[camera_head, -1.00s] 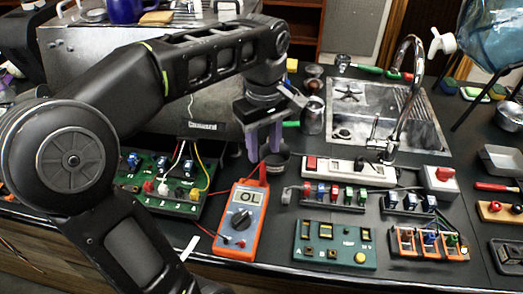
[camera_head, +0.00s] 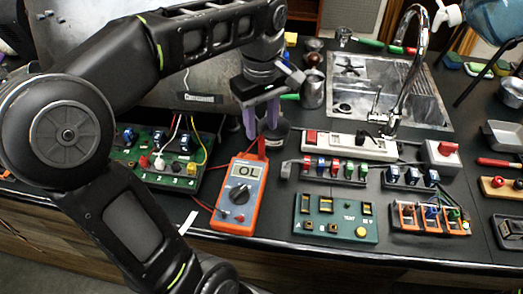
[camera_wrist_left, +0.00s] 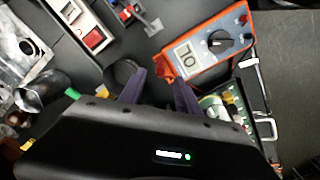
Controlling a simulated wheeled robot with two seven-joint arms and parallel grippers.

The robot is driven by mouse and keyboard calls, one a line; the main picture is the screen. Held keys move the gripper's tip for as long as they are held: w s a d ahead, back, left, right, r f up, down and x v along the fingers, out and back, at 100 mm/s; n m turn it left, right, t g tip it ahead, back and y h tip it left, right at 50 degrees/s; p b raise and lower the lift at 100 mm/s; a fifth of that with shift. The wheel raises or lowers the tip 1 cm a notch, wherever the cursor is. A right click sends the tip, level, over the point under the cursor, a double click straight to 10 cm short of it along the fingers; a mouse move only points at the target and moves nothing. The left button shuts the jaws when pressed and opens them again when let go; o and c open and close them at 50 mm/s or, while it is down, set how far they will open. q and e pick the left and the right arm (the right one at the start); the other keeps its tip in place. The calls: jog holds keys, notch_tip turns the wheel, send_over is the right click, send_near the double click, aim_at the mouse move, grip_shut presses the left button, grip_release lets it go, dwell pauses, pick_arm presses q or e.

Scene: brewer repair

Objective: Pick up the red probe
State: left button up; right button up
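The red probe (camera_head: 262,146) shows as a small red piece at the top end of the orange multimeter (camera_head: 226,215). In the left wrist view the red probe (camera_wrist_left: 163,67) is beside the meter's display end, just beyond the gap between the fingers. My left gripper (camera_head: 261,128) has two purple fingers pointing down, apart, with nothing seen between them. In the left wrist view the left gripper (camera_wrist_left: 159,92) is also open. The fingers appear close to the probe but not closed on it; their exact height above it is unclear. My right gripper is not in view.
A dark round cup (camera_head: 283,133) stands close to the fingers. A green circuit board with wires (camera_head: 150,178) lies left of the meter. A white power strip (camera_head: 345,147) and a green test board (camera_head: 335,230) lie right. The sink (camera_head: 425,105) is behind.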

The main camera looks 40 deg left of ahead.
aim_at(262, 137)
pick_arm(q)
jog(key=shift+f+p, duration=0.4)
jog(key=shift+f, duration=2.2)
grip_shut()
